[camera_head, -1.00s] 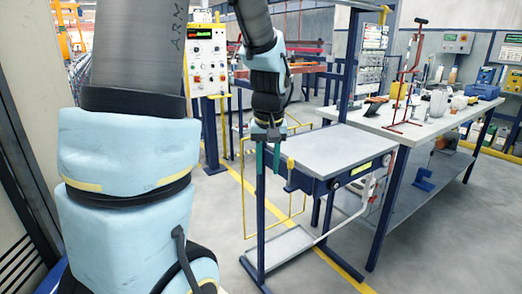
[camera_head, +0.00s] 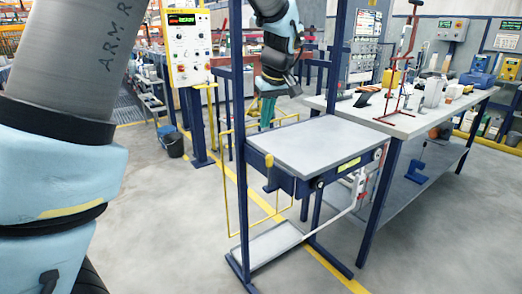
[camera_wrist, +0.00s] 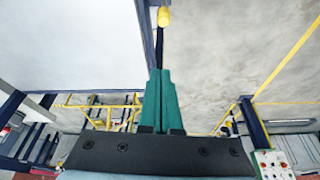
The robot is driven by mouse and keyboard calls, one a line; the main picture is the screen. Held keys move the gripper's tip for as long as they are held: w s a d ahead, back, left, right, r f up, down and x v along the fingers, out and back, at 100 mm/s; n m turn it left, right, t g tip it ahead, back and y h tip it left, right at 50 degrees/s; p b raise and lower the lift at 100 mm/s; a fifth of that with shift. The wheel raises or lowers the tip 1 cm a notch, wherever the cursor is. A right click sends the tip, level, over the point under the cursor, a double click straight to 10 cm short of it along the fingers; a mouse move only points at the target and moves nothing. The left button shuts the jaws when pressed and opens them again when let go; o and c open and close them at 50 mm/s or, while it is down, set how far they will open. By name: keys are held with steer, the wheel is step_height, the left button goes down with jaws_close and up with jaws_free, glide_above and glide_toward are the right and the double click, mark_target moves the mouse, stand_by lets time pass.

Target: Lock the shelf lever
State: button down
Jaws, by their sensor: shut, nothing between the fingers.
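The shelf (camera_head: 320,143) is a light grey top on a dark blue frame. In the wrist view, the yellow end of the lever (camera_wrist: 164,17) shows ahead of the fingertips, beside the shelf's edge, on a dark bar. My gripper (camera_head: 266,126) has green fingers, shut and empty, pointing down beyond the shelf's left side in the head view. The fingers also show shut in the wrist view (camera_wrist: 160,72), apart from the yellow end. Whether the lever is locked cannot be told.
A blue upright post (camera_head: 239,150) stands at the shelf's left, close to my gripper. A thin yellow frame (camera_head: 226,180) is beside it. A workbench (camera_head: 400,122) with tools is at the right, a control panel (camera_head: 186,47) behind left.

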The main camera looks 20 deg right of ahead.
steer(key=p, duration=0.3)
glide_above(269, 172)
steer(key=w, duration=0.2)
step_height(269, 172, down, 9)
steer(key=shift+w+d+f, duration=0.15)
steer(key=shift+f, duration=0.05)
steer(key=shift+f, duration=0.1)
